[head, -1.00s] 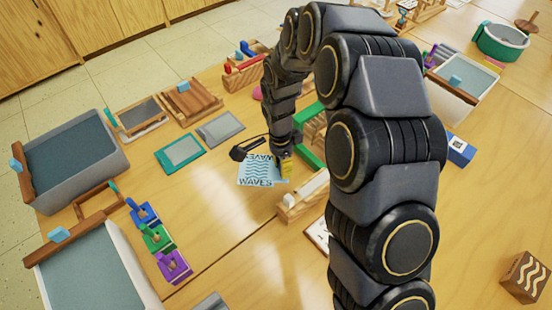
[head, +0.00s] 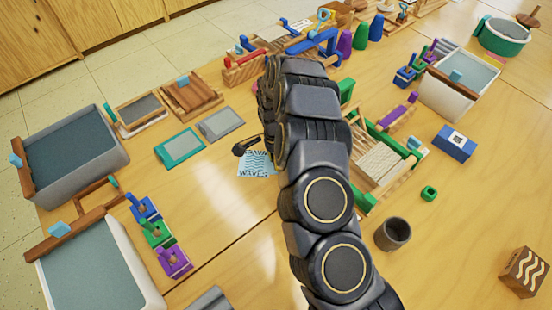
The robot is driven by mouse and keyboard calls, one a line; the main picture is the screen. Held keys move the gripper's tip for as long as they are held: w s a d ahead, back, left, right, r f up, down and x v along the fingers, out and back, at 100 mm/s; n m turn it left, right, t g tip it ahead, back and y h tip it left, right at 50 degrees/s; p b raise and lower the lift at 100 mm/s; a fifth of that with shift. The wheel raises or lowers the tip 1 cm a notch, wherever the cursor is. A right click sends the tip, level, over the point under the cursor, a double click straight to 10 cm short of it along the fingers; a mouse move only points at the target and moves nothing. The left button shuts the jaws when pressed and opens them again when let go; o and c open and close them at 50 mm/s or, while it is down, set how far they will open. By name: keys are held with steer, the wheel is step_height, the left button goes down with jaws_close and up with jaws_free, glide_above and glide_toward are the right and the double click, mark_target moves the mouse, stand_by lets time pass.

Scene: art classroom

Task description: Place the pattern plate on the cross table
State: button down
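A light-blue card (head: 256,165) printed with wavy lines and the word WAVES lies flat on the table, its right side partly behind my arm. Two flat plates lie left of it: a teal-edged one (head: 181,148) and a grey one (head: 220,123). I cannot tell which piece is the pattern plate. A wooden slatted stand with green sides (head: 382,160) is right of my arm; I cannot tell if it is the cross table.
Two deep trays (head: 75,150) (head: 95,265) are at left. Blue, green and purple clamps (head: 158,235) stand beside them. A dark cup (head: 393,234), a green ring (head: 429,193), a blue block (head: 454,145) and a wave-marked block (head: 525,272) are at right. The table's lower right is mostly clear.

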steer(key=c, duration=1)
jaws_free()
steer(key=shift+c, duration=0.2)
